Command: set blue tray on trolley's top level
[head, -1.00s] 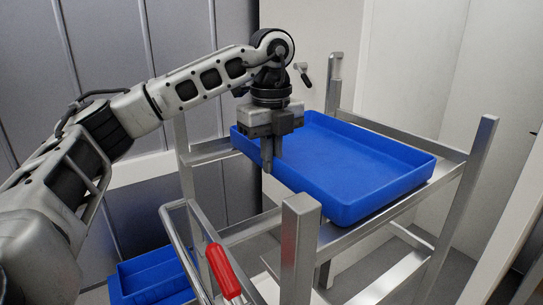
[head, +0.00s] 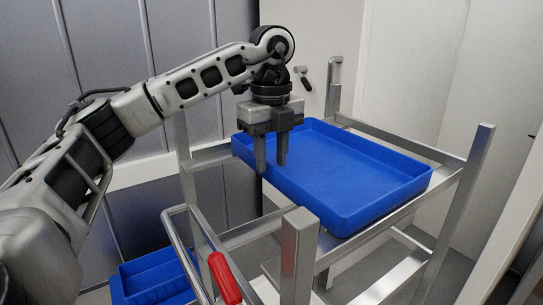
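The blue tray (head: 345,175) lies on the top level of the metal trolley (head: 299,250), inside its corner posts. It looks roughly level and is empty. My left gripper (head: 271,168) points down at the tray's near-left side. Its two fingers are apart with a gap between them, and I see nothing held in the gap. One finger overlaps the tray wall in the picture; I cannot tell whether it touches. My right gripper is not in view.
More blue trays (head: 155,275) sit low at the left. A trolley handle with a red grip (head: 224,278) stands at the near side. A grey panelled wall is behind on the left, a white wall with a door handle (head: 303,76) at the back.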

